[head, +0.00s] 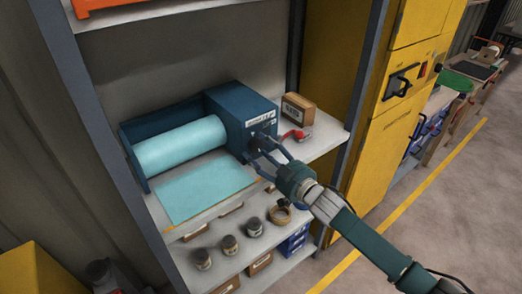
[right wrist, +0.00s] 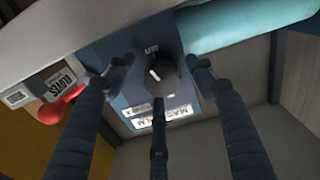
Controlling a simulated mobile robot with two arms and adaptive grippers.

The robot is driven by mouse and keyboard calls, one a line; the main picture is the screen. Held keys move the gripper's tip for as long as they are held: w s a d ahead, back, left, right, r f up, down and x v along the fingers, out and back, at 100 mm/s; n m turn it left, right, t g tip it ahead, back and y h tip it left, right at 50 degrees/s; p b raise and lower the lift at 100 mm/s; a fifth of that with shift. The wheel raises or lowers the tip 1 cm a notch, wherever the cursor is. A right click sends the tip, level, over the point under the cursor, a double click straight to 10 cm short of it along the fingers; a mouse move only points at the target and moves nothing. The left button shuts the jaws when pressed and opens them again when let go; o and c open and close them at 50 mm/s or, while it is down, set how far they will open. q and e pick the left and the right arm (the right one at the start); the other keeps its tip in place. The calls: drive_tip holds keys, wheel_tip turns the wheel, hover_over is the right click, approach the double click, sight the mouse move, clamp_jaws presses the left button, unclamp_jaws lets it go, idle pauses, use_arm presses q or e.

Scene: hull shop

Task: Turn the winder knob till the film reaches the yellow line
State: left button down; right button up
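The blue winder (head: 240,112) stands on the upper shelf with a pale cyan film roll (head: 180,145) at its left. A film sheet (head: 206,187) lies flat on the shelf in front of the roll. The dark knob (right wrist: 162,75) with a white mark is on the winder's end face. My right gripper (head: 254,148) is at that face, its fingers (right wrist: 162,82) spread around the knob, apparently without gripping it. My left gripper is out of view.
A brown box (head: 298,109) and a red item (head: 296,134) sit right of the winder, near my right gripper. A yellow cabinet (head: 372,150) is at the right.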

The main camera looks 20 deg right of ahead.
drive_tip(key=shift+r, duration=0.1)
drive_tip(key=shift+s, duration=0.15)
drive_tip(key=v, duration=1.1)
drive_tip(key=shift+s+d, duration=0.15)
drive_tip(key=shift+s, duration=0.15)
